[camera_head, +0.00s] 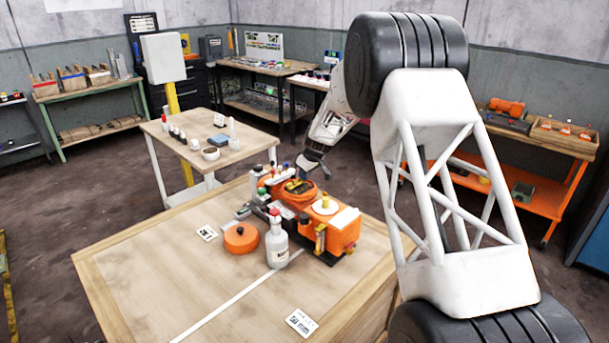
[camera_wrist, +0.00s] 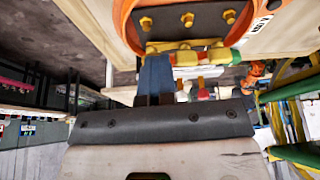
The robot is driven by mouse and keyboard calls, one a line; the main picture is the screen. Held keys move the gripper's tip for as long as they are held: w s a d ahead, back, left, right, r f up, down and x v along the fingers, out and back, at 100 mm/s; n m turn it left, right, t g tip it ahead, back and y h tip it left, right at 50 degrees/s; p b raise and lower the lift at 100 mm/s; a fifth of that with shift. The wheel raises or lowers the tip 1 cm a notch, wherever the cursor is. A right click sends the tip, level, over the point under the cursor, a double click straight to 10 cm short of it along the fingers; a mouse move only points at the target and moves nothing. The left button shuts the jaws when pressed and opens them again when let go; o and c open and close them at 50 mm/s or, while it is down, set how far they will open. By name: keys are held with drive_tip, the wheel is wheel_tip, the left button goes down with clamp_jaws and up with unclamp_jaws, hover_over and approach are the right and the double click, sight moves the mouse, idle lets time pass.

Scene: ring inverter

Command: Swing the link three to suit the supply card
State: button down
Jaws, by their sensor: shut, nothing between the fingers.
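The orange ring inverter (camera_head: 341,234) stands on the wooden table, with a round orange housing on top. In the wrist view its dark terminal plate (camera_wrist: 180,27) shows several brass bolts in a row inside the orange rim (camera_wrist: 130,28). Brass links (camera_wrist: 190,45) lie along the plate's near edge; I cannot tell which is link three. My gripper (camera_head: 311,163) is shut and empty, above and behind the inverter. In the wrist view its fingertips (camera_wrist: 156,62) are close to the brass links; contact is unclear. Two printed cards (camera_head: 207,233) (camera_head: 301,323) lie on the table, too small to read.
A round orange cover (camera_head: 240,238) and a white bottle with a red cap (camera_head: 276,240) stand left of the inverter. The table's front left is clear apart from a white stripe. A side table (camera_head: 205,140) with small items and an orange cart (camera_head: 535,195) stand behind.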

drive_tip(key=shift+w+f, duration=0.1)
idle(0.3)
drive_tip(key=shift+w+a, duration=0.1)
drive_tip(key=shift+w, duration=0.5)
drive_tip(key=shift+f, duration=0.25)
drive_tip(key=shift+s, duration=0.15)
drive_tip(key=shift+s+d, duration=0.6)
drive_tip(key=shift+d, duration=0.3)
drive_tip(key=shift+s+d+r, duration=0.25)
drive_tip(key=shift+s+d, duration=0.35)
drive_tip(key=shift+d, duration=0.2)
drive_tip(key=v, duration=1)
drive_tip(key=shift+r, duration=0.3)
drive_tip(key=shift+w, duration=0.2)
